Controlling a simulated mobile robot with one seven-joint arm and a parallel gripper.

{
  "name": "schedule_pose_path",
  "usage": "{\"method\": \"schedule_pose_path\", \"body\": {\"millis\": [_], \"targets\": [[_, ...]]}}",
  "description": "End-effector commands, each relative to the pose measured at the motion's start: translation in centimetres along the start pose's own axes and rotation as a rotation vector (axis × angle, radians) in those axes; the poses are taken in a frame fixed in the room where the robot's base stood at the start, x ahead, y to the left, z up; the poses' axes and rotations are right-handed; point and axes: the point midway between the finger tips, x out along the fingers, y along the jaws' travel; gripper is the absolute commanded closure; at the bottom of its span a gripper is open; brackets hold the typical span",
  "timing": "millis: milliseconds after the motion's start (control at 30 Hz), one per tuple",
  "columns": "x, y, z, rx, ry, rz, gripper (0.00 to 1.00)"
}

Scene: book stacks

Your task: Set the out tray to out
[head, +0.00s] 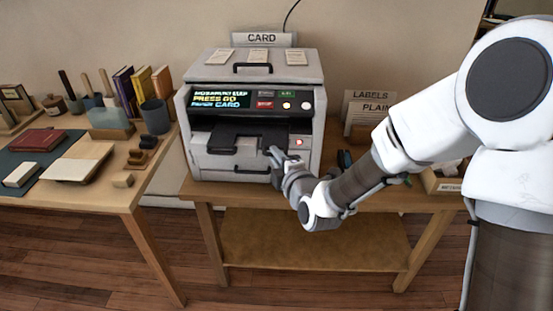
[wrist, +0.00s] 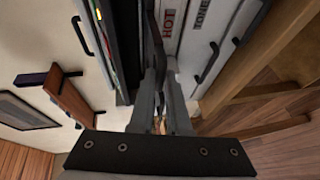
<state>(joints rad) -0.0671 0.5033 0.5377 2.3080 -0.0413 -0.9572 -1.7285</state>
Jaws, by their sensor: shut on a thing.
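The grey printer (head: 254,112) stands on a wooden table. Its lit screen (head: 216,98) reads "PRESS GO" and "CARD" in its lower lines. The dark out tray (head: 232,136) shows at the printer's front, below the control panel. My gripper (head: 272,153) is at the right end of the tray's front. In the wrist view my gripper (wrist: 160,85) is shut on a thin dark part (wrist: 154,35), which seems to be the tray's edge. The fingers hide the exact contact. How far out the tray sits is hard to tell.
A sign reading "CARD" (head: 262,39) stands behind the printer. "LABELS" and "PLAIN" packs (head: 370,100) stand right of it, partly behind my arm. A second table (head: 118,196) with books and tools is at the left.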

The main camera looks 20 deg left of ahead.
Motion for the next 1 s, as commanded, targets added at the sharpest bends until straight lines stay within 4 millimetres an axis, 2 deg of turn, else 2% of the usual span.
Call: {"method": "schedule_pose_path", "body": {"millis": [500, 533, 667, 700, 1000], "targets": [[-0.12, -0.09, -0.10, 0.000, 0.002, -0.003, 1.00], [-0.12, -0.10, -0.11, 0.000, 0.002, -0.003, 0.82], [-0.10, -0.07, -0.08, 0.000, 0.002, -0.002, 0.58], [-0.08, -0.06, -0.07, 0.000, 0.001, -0.002, 0.55], [-0.02, 0.02, 0.00, 0.000, 0.000, 0.000, 0.55]]}}
